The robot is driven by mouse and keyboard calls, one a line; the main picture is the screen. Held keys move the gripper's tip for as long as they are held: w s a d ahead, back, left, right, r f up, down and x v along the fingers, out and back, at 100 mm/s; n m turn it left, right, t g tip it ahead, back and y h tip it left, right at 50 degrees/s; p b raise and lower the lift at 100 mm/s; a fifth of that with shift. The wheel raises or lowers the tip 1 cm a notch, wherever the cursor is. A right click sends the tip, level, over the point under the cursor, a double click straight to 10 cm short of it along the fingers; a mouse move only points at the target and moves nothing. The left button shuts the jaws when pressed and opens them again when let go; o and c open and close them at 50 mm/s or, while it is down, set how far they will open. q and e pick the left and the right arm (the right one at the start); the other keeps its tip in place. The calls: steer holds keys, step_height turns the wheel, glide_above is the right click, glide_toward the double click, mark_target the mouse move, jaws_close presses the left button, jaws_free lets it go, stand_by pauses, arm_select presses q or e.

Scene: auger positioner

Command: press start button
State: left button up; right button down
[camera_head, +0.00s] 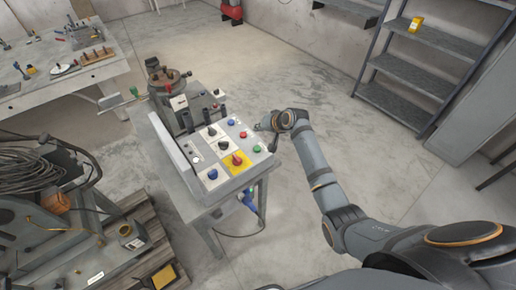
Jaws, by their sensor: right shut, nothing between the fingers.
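A control panel (224,176) on a grey stand holds several buttons and knobs. A green button (257,148) sits near its right edge, with a red button (243,134) and a blue button (231,121) in line above it. A red knob (237,159) sits on a yellow plate, and another blue button (213,174) is at lower left. No label reading start is legible. My right gripper (262,127) is shut and empty, just right of the red button and above the green one in the picture. Its height over the panel is hard to tell. My left gripper is not in view.
A machine with a round top (164,77) stands behind the panel. A workbench with tools (60,85) is at upper left, and a cart with cables (45,200) at lower left. A metal shelf (412,75) stands at upper right. Floor right of the panel is clear.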

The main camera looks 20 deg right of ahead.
steer(key=shift+f+b, duration=0.65)
steer(key=shift+f, duration=0.05)
steer(key=b, duration=0.6)
glide_above(258, 149)
step_height(258, 149, down, 6)
steer(key=shift+s+d+r, duration=0.1)
steer(key=shift+d+r, duration=0.05)
steer(key=shift+r, duration=0.1)
step_height(258, 149, down, 2)
steer(key=shift+b, duration=0.45)
steer(key=shift+f, duration=0.4)
